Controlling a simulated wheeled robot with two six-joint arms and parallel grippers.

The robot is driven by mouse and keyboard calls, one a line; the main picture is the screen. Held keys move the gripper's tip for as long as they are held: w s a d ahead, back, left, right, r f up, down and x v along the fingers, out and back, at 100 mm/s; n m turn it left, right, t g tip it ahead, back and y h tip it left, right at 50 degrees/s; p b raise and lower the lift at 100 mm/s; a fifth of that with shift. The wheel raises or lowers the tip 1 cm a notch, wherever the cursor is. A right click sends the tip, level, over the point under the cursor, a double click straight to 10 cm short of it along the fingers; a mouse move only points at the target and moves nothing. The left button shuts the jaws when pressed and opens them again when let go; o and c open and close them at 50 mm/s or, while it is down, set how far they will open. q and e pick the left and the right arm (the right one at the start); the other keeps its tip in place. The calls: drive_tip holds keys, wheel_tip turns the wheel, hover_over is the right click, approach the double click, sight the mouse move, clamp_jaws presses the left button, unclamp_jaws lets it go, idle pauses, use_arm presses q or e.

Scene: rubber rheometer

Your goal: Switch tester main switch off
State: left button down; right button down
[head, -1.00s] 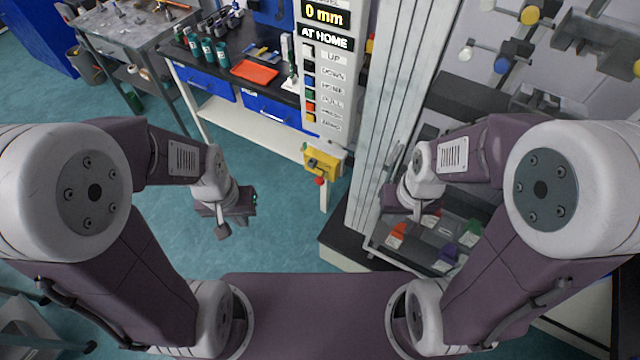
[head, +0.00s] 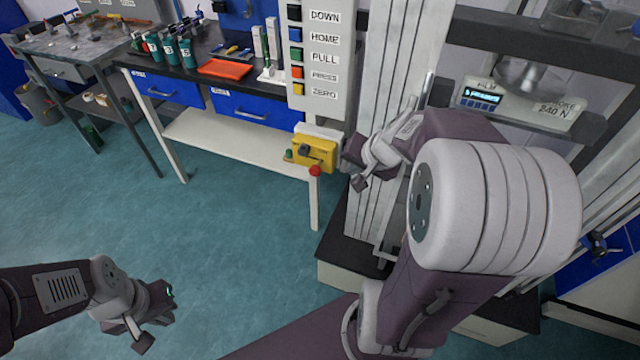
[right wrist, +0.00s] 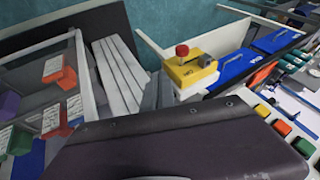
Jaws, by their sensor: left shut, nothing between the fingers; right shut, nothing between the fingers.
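The yellow switch box (head: 313,152) is at the bench's front right corner. It has a dark rotary knob (head: 307,155) on its face, a small green button at its left and a red mushroom button (head: 315,171) below. In the right wrist view the yellow box (right wrist: 190,72) is at upper middle; I cannot read the knob's setting. My right gripper (head: 359,182) is shut and empty, right of the box and apart from it. My left gripper (head: 143,342) is shut and empty over the floor at lower left, far from the box.
The button panel (head: 318,55) rises above the box. Pale metal columns (head: 387,80) stand close to my right gripper. A bench with blue drawers (head: 252,116) holds an orange tray (head: 225,69). The teal floor (head: 225,215) left of the box is open.

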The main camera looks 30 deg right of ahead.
sight(317, 167)
drive_tip(key=shift+a, duration=0.1)
drive_tip(key=w+a+f+b, duration=0.2)
drive_tip(key=w+f, duration=0.6)
drive_tip(key=shift+w+f+b, duration=0.35)
drive_tip(key=shift+w+f, duration=0.05)
